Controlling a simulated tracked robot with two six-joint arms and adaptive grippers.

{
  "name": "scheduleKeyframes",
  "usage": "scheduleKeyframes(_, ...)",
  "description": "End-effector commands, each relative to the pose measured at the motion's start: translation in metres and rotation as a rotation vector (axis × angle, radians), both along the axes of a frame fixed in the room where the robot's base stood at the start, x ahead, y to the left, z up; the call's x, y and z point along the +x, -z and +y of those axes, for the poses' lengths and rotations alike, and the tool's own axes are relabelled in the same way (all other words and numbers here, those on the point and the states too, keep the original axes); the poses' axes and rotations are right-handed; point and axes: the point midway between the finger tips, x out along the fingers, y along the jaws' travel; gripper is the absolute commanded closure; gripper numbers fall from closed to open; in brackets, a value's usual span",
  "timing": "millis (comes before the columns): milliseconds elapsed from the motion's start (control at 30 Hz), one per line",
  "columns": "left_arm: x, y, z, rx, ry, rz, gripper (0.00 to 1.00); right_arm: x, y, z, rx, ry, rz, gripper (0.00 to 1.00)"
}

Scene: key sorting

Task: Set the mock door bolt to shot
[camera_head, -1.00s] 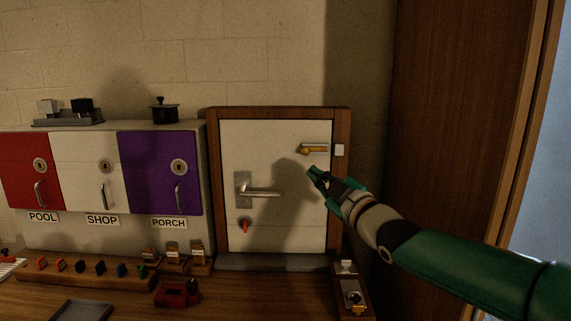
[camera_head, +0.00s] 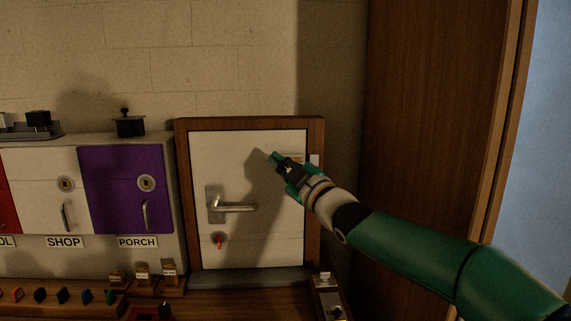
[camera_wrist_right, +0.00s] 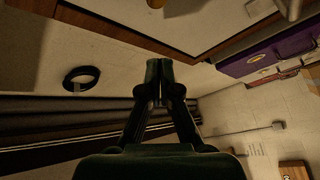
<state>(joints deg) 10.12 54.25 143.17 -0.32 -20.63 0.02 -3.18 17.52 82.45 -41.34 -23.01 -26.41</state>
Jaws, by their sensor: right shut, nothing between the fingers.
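The mock door (camera_head: 230,170) is a white panel in a brown wooden frame, with a lever handle (camera_head: 236,207) at its left. The bolt (camera_head: 297,157) is high at the right of the panel, mostly hidden behind my right gripper; only a small yellowish part shows. Its pale keeper (camera_head: 314,160) is on the right frame post. My right gripper (camera_head: 273,156) is shut and empty, in front of the panel near the bolt; I cannot tell whether it touches. The shut fingers also show in the right wrist view (camera_wrist_right: 159,68). My left gripper is out of view.
A red turn piece (camera_head: 219,240) is below the handle. The purple PORCH cabinet (camera_head: 123,180) stands left of the door. Small labelled wooden blocks (camera_head: 142,271) stand below it. A tall brown wooden panel (camera_head: 425,130) rises at the right.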

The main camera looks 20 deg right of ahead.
Motion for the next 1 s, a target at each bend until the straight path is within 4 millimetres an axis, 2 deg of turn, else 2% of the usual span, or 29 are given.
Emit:
scheduleKeyframes(33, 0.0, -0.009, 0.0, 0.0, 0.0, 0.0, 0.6, 0.011, -0.006, 0.004, -0.001, -0.001, 0.001, 1.0)
scheduleKeyframes(300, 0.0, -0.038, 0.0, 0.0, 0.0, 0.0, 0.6, 0.061, -0.018, 0.018, -0.001, -0.002, 0.002, 1.0)
scheduleKeyframes(400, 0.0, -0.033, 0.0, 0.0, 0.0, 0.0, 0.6, 0.057, 0.0, 0.001, 0.001, 0.001, 0.003, 1.0)
scheduleKeyframes(600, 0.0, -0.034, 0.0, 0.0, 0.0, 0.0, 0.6, 0.057, 0.012, -0.011, 0.001, 0.0, 0.002, 1.0)
scheduleKeyframes(1000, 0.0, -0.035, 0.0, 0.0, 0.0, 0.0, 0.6, 0.057, 0.014, -0.013, 0.001, -0.002, 0.0, 1.0)
